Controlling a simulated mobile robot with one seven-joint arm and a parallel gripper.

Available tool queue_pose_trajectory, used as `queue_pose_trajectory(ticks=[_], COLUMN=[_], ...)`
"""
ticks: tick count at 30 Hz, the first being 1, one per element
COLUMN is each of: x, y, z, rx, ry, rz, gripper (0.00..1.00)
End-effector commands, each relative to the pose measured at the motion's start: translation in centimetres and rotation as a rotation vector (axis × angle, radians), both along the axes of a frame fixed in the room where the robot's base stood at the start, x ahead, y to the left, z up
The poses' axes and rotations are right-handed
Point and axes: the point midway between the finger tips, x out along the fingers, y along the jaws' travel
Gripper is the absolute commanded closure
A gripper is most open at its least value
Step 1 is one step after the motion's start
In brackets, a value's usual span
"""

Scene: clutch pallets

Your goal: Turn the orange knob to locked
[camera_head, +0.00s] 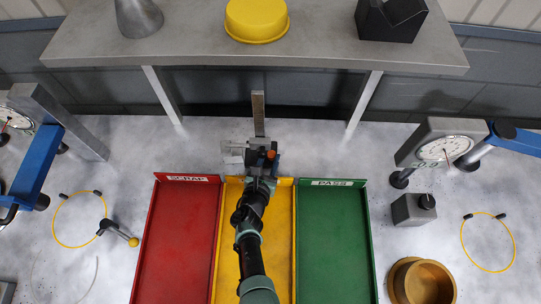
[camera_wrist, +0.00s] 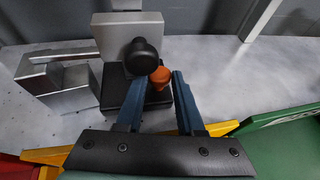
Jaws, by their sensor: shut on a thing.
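The orange knob (camera_head: 271,154) is on a small fixture with a tall upright metal bar (camera_head: 258,112), behind the yellow tray. In the wrist view the orange knob (camera_wrist: 160,76) shows between the blue fingers, near the right fingertip, beside a round black knob (camera_wrist: 142,58). A dark block (camera_wrist: 150,98) is below them. My gripper (camera_wrist: 157,84) is shut on the orange knob; it also shows in the head view (camera_head: 262,166), reaching over the yellow tray. The exact contact and the knob's lock marking cannot be made out.
Red SCRAP (camera_head: 179,240), yellow (camera_head: 284,235) and green PASS (camera_head: 333,240) trays lie side by side. A raised grey shelf (camera_head: 330,52) crosses behind the fixture. Dial gauges stand left (camera_head: 14,119) and right (camera_head: 444,149). A metal block (camera_wrist: 62,88) stands left of the fixture.

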Motion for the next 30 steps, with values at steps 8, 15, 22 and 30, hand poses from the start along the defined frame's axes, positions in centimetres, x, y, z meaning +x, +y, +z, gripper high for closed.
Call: queue_pose_trajectory(ticks=[8,15,22,30], x=[0.31,0.25,0.23,0.1], y=[0.4,0.36,0.34,0.24], z=[0.38,0.33,0.33,0.18], rx=[-0.005,-0.005,-0.003,-0.003], ry=[-0.005,-0.003,-0.002,0.001], rz=[-0.048,-0.06,-0.059,-0.061], gripper=[1.0,1.0,1.0,0.34])
